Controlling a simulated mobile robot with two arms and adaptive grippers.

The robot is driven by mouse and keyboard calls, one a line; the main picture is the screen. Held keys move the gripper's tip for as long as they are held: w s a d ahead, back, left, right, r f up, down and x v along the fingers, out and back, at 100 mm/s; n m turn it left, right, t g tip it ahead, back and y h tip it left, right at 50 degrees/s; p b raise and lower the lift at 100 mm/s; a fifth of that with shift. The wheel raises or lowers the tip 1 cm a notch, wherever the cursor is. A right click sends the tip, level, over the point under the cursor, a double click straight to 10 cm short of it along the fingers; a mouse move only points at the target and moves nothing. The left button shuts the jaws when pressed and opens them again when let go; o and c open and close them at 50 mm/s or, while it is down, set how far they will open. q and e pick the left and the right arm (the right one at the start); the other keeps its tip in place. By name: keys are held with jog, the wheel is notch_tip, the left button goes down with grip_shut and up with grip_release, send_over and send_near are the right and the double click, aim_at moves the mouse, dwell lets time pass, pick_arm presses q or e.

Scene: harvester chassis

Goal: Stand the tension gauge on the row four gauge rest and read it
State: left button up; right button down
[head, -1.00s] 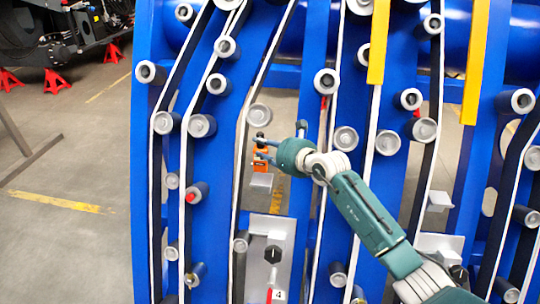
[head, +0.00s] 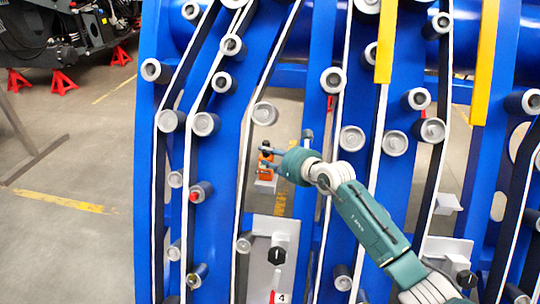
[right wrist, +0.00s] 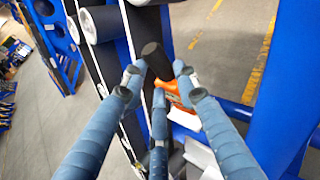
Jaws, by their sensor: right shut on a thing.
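The orange tension gauge (head: 266,161) is held by my right gripper (head: 268,159), whose fingers are shut on it. In the right wrist view the gauge (right wrist: 174,90) shows orange behind the blue fingers (right wrist: 159,82), with a black cylindrical part beside it. A small pale ledge, apparently the gauge rest (head: 265,187), is just below the gauge in the head view. I cannot tell whether they touch. A pale surface also shows below the fingers in the right wrist view. A red-and-white tag with a 4 (head: 278,297) is below the ledge. My left gripper is not in view.
The blue frame (head: 222,150) carries several grey rollers and dark belts with white edges close around my gripper. A grey plate (head: 262,228) with a black knob (head: 277,255) is below. Yellow bars (head: 387,40) hang at upper right. Open floor is at left.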

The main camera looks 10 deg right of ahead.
jog(key=shift+f, duration=0.15)
jog(key=c, duration=1.3)
grip_release()
jog(key=shift+o, duration=0.2)
jog(key=shift+f, duration=0.15)
jog(key=v, duration=1.2)
jog(key=shift+r, duration=0.2)
